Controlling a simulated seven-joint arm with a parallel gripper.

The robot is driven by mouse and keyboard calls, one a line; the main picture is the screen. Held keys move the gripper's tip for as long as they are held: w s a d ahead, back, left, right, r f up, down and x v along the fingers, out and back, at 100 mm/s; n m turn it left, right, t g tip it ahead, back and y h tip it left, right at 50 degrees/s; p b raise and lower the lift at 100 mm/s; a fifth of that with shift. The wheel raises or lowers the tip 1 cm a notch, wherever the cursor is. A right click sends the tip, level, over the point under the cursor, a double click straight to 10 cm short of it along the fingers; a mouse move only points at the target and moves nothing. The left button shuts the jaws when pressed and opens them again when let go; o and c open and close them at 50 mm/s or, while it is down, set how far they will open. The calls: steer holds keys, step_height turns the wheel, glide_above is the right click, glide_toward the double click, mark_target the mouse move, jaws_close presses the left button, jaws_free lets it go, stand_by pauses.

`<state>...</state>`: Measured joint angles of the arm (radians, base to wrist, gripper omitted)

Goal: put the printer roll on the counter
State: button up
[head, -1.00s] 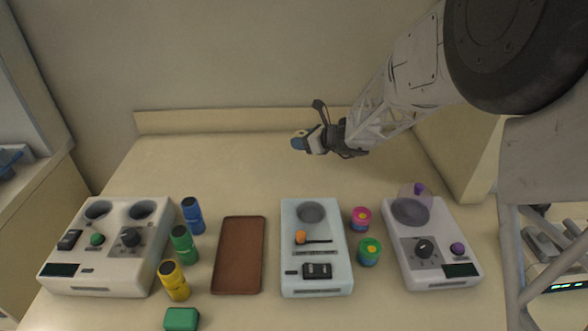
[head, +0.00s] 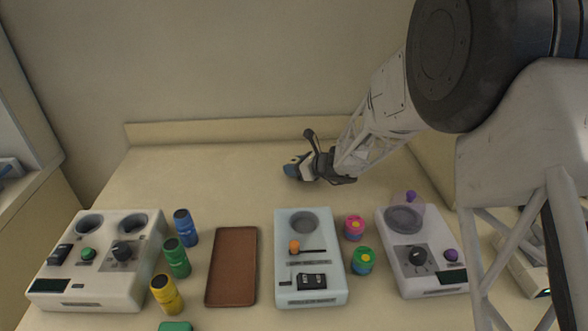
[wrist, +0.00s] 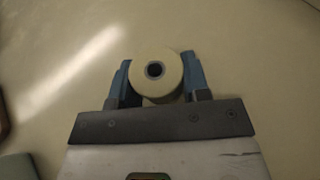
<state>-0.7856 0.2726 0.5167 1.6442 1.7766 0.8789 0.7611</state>
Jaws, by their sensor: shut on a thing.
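The printer roll (wrist: 173,72) is a pale cream roll with a dark hollow core, seen end-on in the wrist view. My gripper (wrist: 155,78) is shut on it, with one blue finger on each side. In the head view my gripper (head: 297,169) is over the back middle of the cream counter (head: 205,175), behind the devices; the roll is mostly hidden there by the fingers. The bare counter also shows behind the roll in the wrist view (wrist: 255,60). I cannot tell whether the roll touches the counter.
A brown tray (head: 232,265) lies between the left white device (head: 60,285) and the pale middle device (head: 312,297). Blue, green and yellow bottles (head: 177,258) stand left of the tray. The counter's back is clear.

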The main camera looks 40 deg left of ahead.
steer(key=shift+f, duration=0.55)
steer(key=shift+f, duration=0.1)
steer(key=o, duration=0.9)
steer(key=shift+o, duration=0.2)
steer(key=v, duration=1.2)
steer(key=shift+d, duration=0.1)
